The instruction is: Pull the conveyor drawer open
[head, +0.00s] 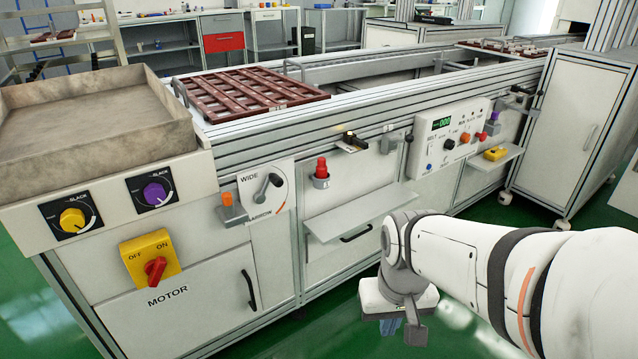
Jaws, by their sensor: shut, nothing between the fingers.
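The conveyor drawer (325,259) is a white front panel low in the conveyor's side, below a small grey shelf. It looks flush with the frame. Its black bar handle (356,233) runs horizontally near the top, partly under the shelf in this view. My gripper (402,328) is at the end of my white arm, pointing down in front of the conveyor, to the right of and lower than the handle in the picture. It is shut and empty, apart from the handle. The fingertips are small and partly hidden by the gripper body.
The small shelf (362,211) juts out above the drawer handle. A MOTOR door (190,308) with a vertical handle is at left. A control box (447,136) and a shelf with a yellow item (495,154) stick out at right. Green floor (462,318) is clear in front.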

